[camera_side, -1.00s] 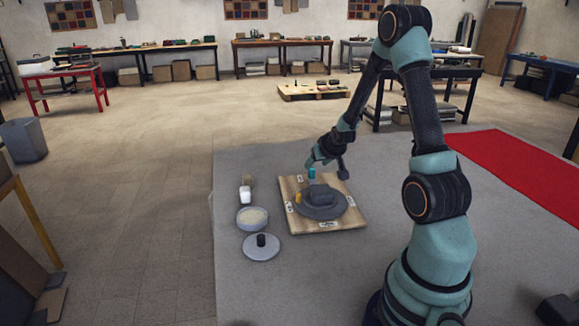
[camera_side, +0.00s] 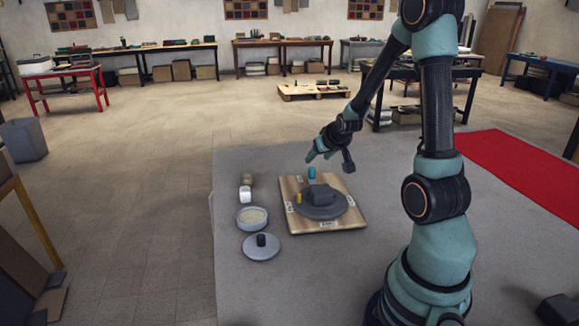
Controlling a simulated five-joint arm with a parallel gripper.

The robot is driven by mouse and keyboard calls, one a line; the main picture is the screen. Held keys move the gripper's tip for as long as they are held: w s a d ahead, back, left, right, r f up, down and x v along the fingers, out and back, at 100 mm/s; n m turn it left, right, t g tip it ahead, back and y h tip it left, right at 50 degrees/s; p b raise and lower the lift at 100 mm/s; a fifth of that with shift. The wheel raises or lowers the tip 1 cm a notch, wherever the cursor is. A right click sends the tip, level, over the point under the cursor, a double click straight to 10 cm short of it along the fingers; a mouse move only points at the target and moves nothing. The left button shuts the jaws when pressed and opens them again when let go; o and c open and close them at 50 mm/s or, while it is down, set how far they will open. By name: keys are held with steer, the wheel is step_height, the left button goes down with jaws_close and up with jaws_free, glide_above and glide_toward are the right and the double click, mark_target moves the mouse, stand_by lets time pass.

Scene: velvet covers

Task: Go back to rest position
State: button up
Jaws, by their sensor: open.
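My gripper (camera_side: 328,160) hangs in the air above the far edge of the wooden board (camera_side: 350,221). It is open and holds nothing that I can see. It is apart from the things below it. On the board lies a round dark grey plate (camera_side: 322,211) with a dark grey block (camera_side: 321,194) on it. A teal cylinder (camera_side: 312,173) stands at the far side of the block, just below my gripper. A small yellow piece (camera_side: 298,197) is at the left of the block.
Left of the board are a bowl of pale grains (camera_side: 252,217), a grey lid with a black knob (camera_side: 261,252) and a white container (camera_side: 245,194). The grey mat (camera_side: 240,300) is bare in front. A red mat (camera_side: 525,175) lies at the right.

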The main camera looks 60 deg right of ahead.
steer(key=w+a+r+n+y, duration=0.25)
steer(key=a+r, duration=0.35)
steer(key=a, duration=0.5)
steer(key=s+a+r+n+y, duration=0.1)
steer(key=s+a+r+n, duration=0.1)
steer(key=a, duration=0.7)
steer(key=s+a+r+n+g+y, duration=0.1)
steer(key=s+a+r+n+y, duration=0.1)
steer(key=s+a, duration=0.5)
steer(key=a+r+n, duration=0.1)
steer(key=a+r, duration=0.1)
steer(key=a, duration=0.1)
steer(key=shift+r, duration=0.2)
